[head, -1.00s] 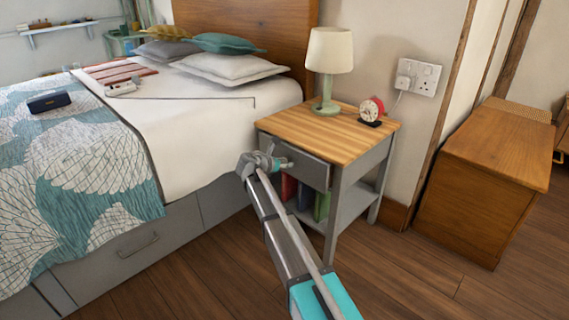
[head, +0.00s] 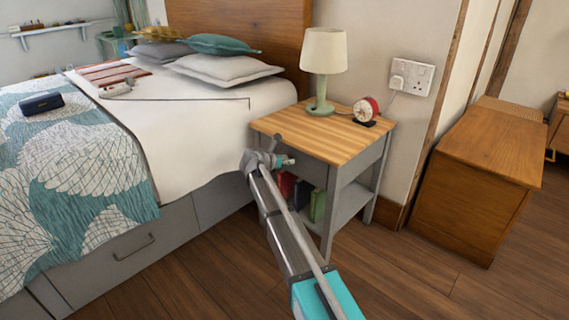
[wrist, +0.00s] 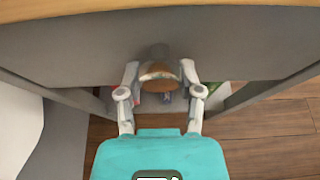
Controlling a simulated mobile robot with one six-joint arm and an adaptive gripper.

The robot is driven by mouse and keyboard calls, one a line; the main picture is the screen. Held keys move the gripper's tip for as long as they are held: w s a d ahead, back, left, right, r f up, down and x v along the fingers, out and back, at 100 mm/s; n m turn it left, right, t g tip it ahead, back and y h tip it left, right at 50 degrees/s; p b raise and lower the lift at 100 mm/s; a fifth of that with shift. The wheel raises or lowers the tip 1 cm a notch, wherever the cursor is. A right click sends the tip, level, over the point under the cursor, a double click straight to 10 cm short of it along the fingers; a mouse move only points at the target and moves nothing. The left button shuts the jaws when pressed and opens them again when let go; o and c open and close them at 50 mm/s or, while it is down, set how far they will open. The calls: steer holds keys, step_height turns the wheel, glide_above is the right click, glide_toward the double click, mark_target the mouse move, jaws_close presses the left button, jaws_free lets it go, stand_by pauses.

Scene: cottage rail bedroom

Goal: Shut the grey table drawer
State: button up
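The grey bedside table (head: 333,195) has a striped wooden top and stands beside the bed. Its grey drawer front (head: 309,165) sits under the top and looks flush or nearly so, partly hidden behind my gripper (head: 284,160). In the wrist view the drawer front (wrist: 240,50) spans the picture below the wooden top's edge. A round brown knob (wrist: 158,72) lies between the two fingertips of my gripper (wrist: 159,75). The fingers are apart, one on each side of the knob, with their tips at or very near the drawer front. I cannot tell whether they touch the knob.
Several books (head: 302,195) sit on the shelf below. The bed (head: 205,150) is close on the left. A wooden chest (head: 480,180) stands right, with bare floor (head: 400,275) in front.

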steer(key=o, duration=0.4)
steer(key=shift+w+f, duration=0.1)
steer(key=shift+w, duration=0.2)
steer(key=shift+o, duration=0.2)
steer(key=shift+s, duration=0.1)
steer(key=shift+s, duration=0.15)
steer(key=s+a, duration=1)
steer(key=shift+a, duration=0.25)
